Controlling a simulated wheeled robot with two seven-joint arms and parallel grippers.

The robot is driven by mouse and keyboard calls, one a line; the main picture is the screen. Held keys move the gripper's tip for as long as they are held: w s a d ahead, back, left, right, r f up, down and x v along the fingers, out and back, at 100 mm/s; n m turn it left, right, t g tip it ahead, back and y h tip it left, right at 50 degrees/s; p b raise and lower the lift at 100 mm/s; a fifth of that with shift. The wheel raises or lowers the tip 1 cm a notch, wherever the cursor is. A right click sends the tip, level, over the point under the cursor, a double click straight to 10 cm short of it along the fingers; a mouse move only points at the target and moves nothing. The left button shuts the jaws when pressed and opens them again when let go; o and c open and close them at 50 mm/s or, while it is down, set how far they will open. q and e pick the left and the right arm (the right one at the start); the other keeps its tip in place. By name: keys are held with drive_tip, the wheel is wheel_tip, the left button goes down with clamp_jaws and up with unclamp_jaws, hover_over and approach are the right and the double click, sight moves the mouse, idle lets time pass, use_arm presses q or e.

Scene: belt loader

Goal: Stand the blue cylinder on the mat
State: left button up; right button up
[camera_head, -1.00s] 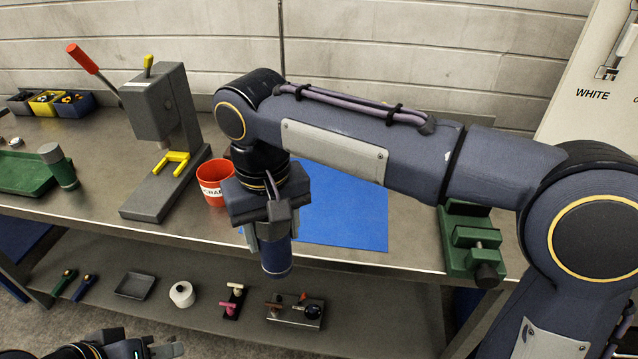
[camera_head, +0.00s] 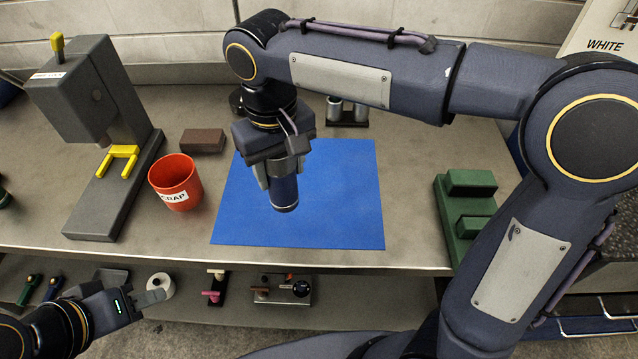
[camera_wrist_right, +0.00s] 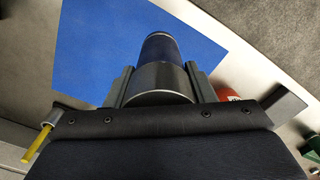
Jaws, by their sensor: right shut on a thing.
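The blue cylinder (camera_head: 284,190) is dark blue with grey metal ends. My right gripper (camera_head: 277,172) is shut on its upper part and holds it nearly upright, pointing down, over the blue mat (camera_head: 340,215). In the right wrist view the cylinder (camera_wrist_right: 161,68) sits between the two fingers (camera_wrist_right: 158,88), with the mat (camera_wrist_right: 90,45) beyond. I cannot tell whether its lower end touches the mat. My left gripper (camera_head: 145,295) is low at the front left, below the bench edge, with nothing seen in it; its jaw opening is unclear.
A red scrap cup (camera_head: 175,183) stands left of the mat, with a brown block (camera_head: 202,140) behind it. A grey press (camera_head: 95,130) stands further left. A green vise (camera_head: 465,205) is to the right. A holder with metal cylinders (camera_head: 347,112) is behind the mat.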

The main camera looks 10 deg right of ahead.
drive_tip(key=shift+w+d+f, duration=0.3)
drive_tip(key=shift+d+f, duration=0.95)
drive_tip(key=shift+f, duration=0.45)
drive_tip(key=shift+w+d+f, duration=0.25)
drive_tip(key=shift+d+f, duration=1)
drive_tip(key=shift+f, duration=0.45)
drive_tip(key=shift+w+d+f, duration=0.3)
drive_tip(key=shift+d+f, duration=0.95)
drive_tip(key=shift+f, duration=0.45)
drive_tip(key=shift+f, duration=0.1)
drive_tip(key=o, duration=1.4)
drive_tip(key=shift+o, duration=0.2)
